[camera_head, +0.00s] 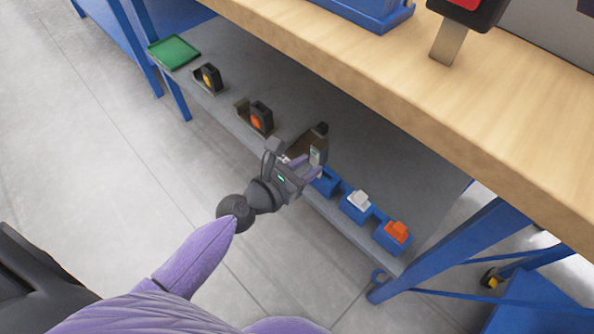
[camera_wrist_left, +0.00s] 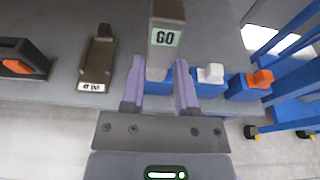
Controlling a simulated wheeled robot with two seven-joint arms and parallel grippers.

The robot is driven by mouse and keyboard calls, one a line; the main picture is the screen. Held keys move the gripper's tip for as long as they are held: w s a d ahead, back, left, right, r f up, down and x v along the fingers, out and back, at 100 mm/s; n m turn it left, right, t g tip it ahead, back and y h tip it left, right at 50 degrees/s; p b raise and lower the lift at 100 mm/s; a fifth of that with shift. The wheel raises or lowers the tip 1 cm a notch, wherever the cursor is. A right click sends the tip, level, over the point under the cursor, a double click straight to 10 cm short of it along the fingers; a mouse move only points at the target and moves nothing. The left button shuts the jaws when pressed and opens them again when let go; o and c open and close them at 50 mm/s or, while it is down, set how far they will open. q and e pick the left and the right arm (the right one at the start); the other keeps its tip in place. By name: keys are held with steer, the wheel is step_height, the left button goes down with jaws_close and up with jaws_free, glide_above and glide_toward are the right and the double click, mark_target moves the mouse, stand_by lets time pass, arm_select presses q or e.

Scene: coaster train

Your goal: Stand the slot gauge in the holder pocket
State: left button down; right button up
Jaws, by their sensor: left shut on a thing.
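My left gripper (camera_head: 303,167) is shut on the slot gauge (camera_head: 316,156), a grey block, over the front part of the lower shelf. In the left wrist view the gauge (camera_wrist_left: 166,30) shows a pale "GO" label and stands up between the purple fingers (camera_wrist_left: 160,88). A brown-olive holder (camera_head: 304,143) with a dark block at its back end is just beyond the gripper. In the wrist view this holder (camera_wrist_left: 98,62) lies left of the gauge, with a white label at its front. I cannot tell its pocket clearly. The gauge and gripper hide part of a blue block.
Blue blocks with a white insert (camera_head: 358,200) and an orange insert (camera_head: 397,232) stand to the right. Dark holders with an orange disc (camera_head: 260,119) and a yellow disc (camera_head: 210,78), and a green tray (camera_head: 174,52), are to the left. The wooden worktop (camera_head: 400,95) overhangs the grey shelf.

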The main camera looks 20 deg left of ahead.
mark_target(314, 164)
arm_select(q)
steer(key=w, duration=0.1)
steer(key=w+d, duration=0.1)
steer(key=shift+w, duration=0.4)
steer(key=shift+d+f+b, duration=0.1)
steer(key=shift+f+b, duration=0.2)
steer(key=shift+f, duration=0.2)
steer(key=shift+f+b, duration=0.65)
stand_by(0.4)
steer(key=shift+f, duration=0.45)
